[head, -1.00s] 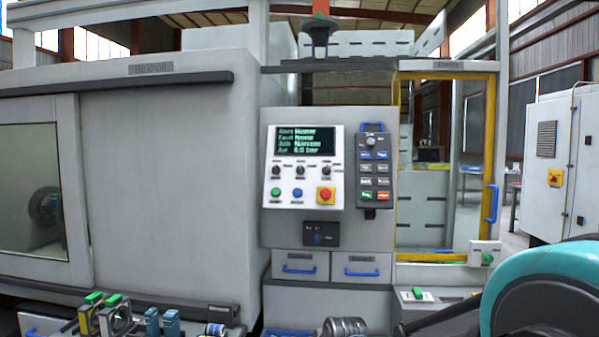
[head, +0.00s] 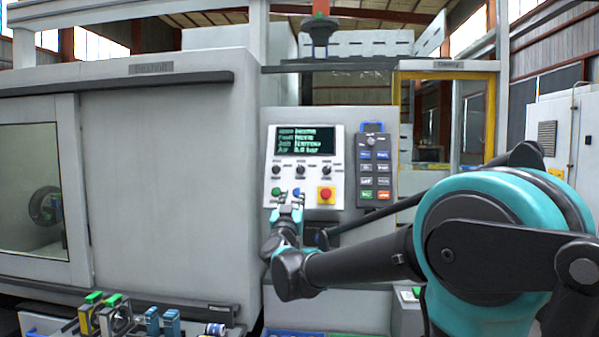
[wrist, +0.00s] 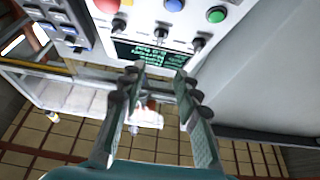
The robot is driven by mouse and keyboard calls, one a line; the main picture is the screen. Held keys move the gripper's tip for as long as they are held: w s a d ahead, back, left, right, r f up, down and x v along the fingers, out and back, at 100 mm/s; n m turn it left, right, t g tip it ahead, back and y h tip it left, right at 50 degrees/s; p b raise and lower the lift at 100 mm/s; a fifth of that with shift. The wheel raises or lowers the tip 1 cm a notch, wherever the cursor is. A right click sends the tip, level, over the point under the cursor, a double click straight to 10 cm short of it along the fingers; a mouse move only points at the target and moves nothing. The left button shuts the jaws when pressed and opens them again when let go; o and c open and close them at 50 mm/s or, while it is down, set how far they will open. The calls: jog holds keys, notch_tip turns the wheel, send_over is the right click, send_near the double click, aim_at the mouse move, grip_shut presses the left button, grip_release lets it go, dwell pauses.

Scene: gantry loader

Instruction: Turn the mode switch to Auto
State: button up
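The white control panel (head: 267,185) carries three black rotary knobs in a row: left knob (head: 276,170), middle knob (head: 300,170) and right knob (head: 326,170). Their labels are too small to read, so I cannot tell which is the mode switch. My gripper (head: 289,194) is in front of the panel's lower left, below the left and middle knobs. In the wrist view the panel appears upside down, with the knobs (wrist: 160,34) beyond the fingertips. My gripper (wrist: 159,74) is open there, with nothing between its fingers.
A dark screen (head: 305,141) with green text sits above the knobs. Green (wrist: 216,15), blue (wrist: 174,4) and red (head: 326,195) buttons sit close below them. A dark keypad (head: 375,165) hangs to the right. Clamps and fixtures (head: 113,312) stand at the lower left.

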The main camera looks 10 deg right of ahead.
aim_at(300, 168)
jog(key=x, duration=1.7)
jog(key=shift+w+d, duration=0.1)
jog(key=shift+w, duration=0.05)
grip_shut()
